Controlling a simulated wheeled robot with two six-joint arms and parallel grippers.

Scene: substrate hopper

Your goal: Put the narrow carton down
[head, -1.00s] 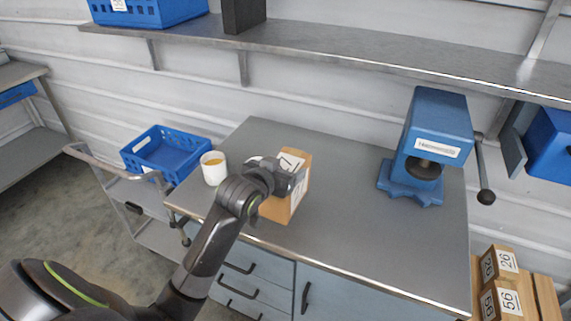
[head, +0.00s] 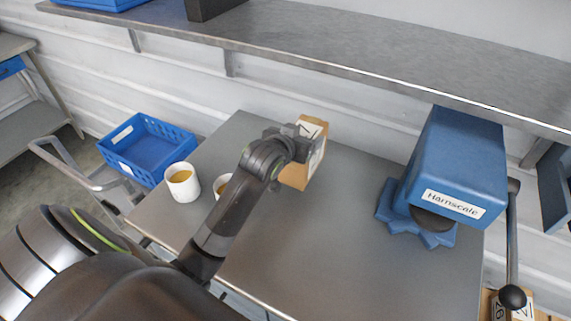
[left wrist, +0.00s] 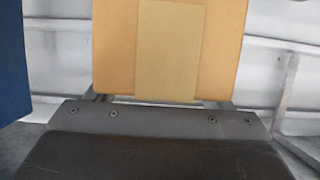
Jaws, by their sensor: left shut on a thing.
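The narrow carton (head: 304,170) is a tan cardboard box with a white label. In the head view it is at the grey workbench's (head: 330,250) back-left part, partly hidden by my gripper. My left gripper (head: 298,143) is shut on the carton near its upper part. Whether the carton's bottom touches the bench top or hangs just above it, I cannot tell. In the left wrist view the carton (left wrist: 220,45) fills the upper middle, held right in front of the gripper. My right gripper is not in view.
Two white cups with yellowish contents, one (head: 183,183) clear and one (head: 219,184) half hidden by my arm, stand left of the carton. A blue press (head: 455,165) stands at the right. A blue crate (head: 150,150) is on a cart at left. A shelf (head: 330,50) runs above.

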